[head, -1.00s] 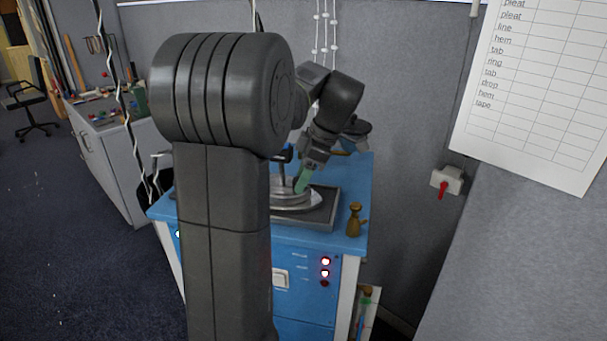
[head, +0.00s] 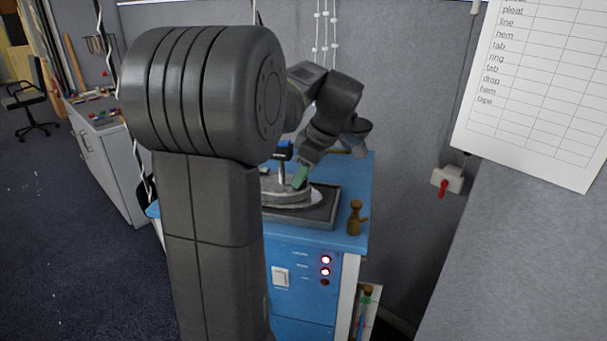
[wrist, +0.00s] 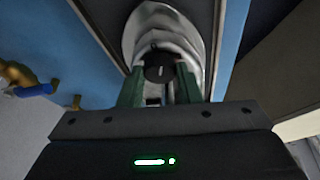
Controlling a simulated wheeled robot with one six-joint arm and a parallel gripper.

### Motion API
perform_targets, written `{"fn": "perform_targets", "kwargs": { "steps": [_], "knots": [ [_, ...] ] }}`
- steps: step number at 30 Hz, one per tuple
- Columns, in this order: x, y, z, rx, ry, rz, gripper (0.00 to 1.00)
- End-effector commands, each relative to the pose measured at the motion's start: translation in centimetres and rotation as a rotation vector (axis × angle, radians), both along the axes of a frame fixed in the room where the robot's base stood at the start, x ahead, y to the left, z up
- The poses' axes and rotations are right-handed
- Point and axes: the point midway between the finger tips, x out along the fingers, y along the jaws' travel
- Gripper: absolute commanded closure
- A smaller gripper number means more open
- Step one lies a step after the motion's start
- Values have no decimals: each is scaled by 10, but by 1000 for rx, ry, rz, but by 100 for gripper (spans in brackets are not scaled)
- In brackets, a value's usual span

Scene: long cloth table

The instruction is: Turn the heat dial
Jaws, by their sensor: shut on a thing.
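The iron (head: 297,197) is silver-grey with a blue-topped black handle, and sits on a dark tray (head: 325,207) on the blue cabinet. The wrist view shows its pale metal body (wrist: 160,28) close up. The heat dial (wrist: 157,70) is a round black knob with a light mark on its face. My gripper (wrist: 158,84) has green fingers, one on each side of the dial, shut on it. In the head view my gripper (head: 300,177) is down at the iron; the dial is hidden there, and my arm covers part of the iron.
A brown bottle-like object (head: 355,217) stands at the cabinet's right front corner. The blue cabinet front (head: 300,252) has a white switch and red lamps. A grey wall with a red-handled switch (head: 446,182) stands right.

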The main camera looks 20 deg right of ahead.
Motion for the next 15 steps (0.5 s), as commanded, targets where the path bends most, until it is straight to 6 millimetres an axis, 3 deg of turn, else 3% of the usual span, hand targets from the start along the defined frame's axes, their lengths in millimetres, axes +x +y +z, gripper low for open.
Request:
{"fn": "perform_targets", "kwargs": {
  "steps": [15],
  "knots": [
    [-2,4,1,-3,-2,-477,92]
  ]
}}
